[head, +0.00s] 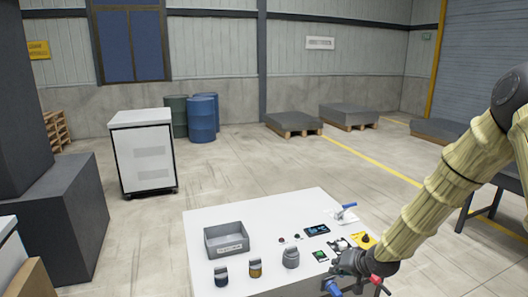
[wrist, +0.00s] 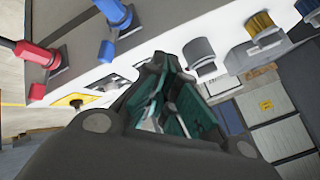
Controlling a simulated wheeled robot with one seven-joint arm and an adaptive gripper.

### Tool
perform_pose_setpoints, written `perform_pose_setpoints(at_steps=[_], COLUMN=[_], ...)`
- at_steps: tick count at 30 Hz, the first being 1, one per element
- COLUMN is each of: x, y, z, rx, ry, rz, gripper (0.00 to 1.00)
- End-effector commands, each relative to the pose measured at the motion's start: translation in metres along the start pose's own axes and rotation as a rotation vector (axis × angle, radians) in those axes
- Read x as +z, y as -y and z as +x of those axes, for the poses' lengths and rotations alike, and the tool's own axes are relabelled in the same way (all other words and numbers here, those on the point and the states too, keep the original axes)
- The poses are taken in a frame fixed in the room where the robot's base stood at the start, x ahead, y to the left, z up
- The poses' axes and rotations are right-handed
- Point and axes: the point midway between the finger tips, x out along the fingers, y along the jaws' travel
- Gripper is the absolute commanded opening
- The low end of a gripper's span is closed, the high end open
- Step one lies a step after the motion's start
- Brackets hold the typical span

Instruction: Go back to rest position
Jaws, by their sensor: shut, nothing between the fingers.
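My arm reaches in from the right in the head view, and my gripper (head: 348,263) is over the right front part of a white-topped console (head: 205,225). In the wrist view my gripper (wrist: 160,105) has its dark fingers together, with nothing held. A red handle (head: 376,280) and a blue handle (head: 331,287) are close by the gripper at the console's front. They also show at the upper left of the wrist view, the red handle (wrist: 35,52) beside the blue handle (wrist: 112,14). The arm's rest position is not marked in either view.
A white cabinet (head: 143,153) and blue drum (head: 201,120) stand behind. Floor between is clear.

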Motion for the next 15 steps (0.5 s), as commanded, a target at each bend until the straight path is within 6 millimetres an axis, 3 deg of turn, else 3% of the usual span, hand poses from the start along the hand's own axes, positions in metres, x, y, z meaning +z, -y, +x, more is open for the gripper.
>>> perform_pose_setpoints(at_steps=[10, 15], x=[0.071, 0.122], y=[-0.021, -0.043], z=[0.023, 0.032], rx=[0.04, 0.077], ry=[0.072, 0.122], rz=[-0.021, -0.033], gripper=[0.0, 0.0])
